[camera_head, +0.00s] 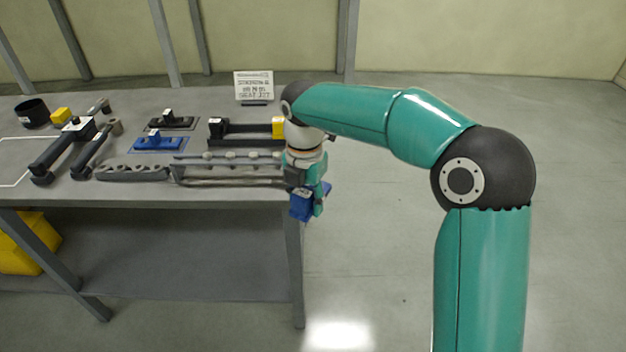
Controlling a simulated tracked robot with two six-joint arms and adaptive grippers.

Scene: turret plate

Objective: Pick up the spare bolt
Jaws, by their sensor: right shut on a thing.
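My right gripper (308,190) is at the right end of the table, reached by the teal arm from the right. It is shut on a blue piece (301,206) with a small pale mark on top. The piece hangs at or just past the table's right edge. The fingers hide part of it, and I cannot tell whether it is the spare bolt. Several metal rods with knobs (228,158) lie on the table left of the gripper. My left gripper is not in view.
The grey table (140,194) also bears a blue fixture (157,143), a dark fixture (170,122), a yellow-ended frame (246,130), dark bars (62,150), a black cup (32,113) and a white sign (253,85). A yellow bin (30,243) stands below. The floor at right is clear.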

